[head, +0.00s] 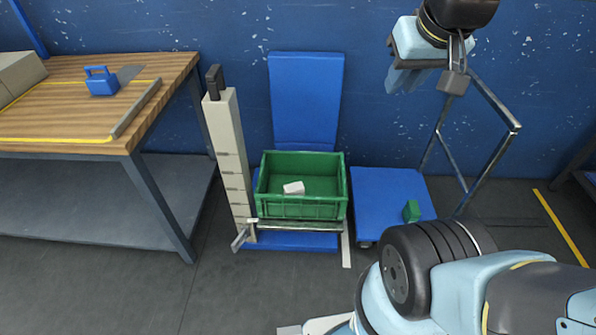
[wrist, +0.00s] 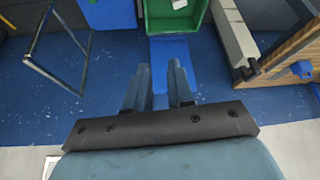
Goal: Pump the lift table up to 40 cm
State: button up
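A low blue lift table (head: 290,247) carries a green crate (head: 302,211) with a small white item inside. A pale grey notched column (head: 228,150) stands at its left, topped by a black grip (head: 215,80). A silver bar (head: 300,226) runs along the crate's front, with a small silver lever (head: 243,236) at the column's foot. My gripper (head: 405,80) is high at the right, before the wall and well apart from the column. In the wrist view its two fingers (wrist: 158,85) are apart with nothing between them. The crate (wrist: 176,15) shows at the top there.
A blue cart (head: 375,205) with a silver push handle and a small green block stands right of the table. A wooden workbench (head: 150,80) with a blue item (head: 101,80) stands left. A blue panel (head: 305,100) rises behind the crate. Floor in front is clear.

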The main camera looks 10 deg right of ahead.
grip_shut()
dwell(0.8)
